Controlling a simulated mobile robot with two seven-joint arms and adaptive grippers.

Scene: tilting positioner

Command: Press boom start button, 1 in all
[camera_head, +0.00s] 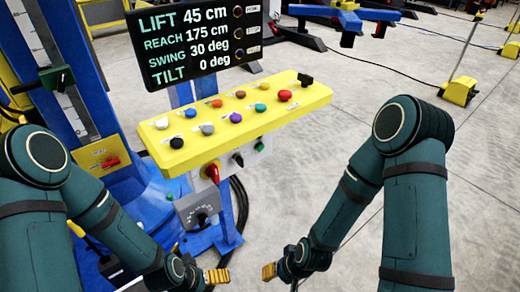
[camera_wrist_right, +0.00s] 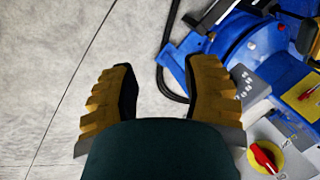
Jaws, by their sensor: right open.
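The yellow control panel (camera_head: 200,146) stands on a blue post and carries several coloured buttons in two rows. The button labels are too small to read, so I cannot tell which is boom start. My right gripper (camera_head: 268,271) is open, empty, low in front of the panel and apart from it; its spread fingers show in the right wrist view (camera_wrist_right: 160,75). My left gripper (camera_head: 217,276) is low beside it, its jaws unclear.
A black display (camera_head: 195,40) above the panel reads lift 45 cm, reach 175 cm, swing 30 deg, tilt 0 deg. A blue machine column (camera_head: 85,80) stands at left. A grey box (camera_head: 197,207) and cables sit below the panel.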

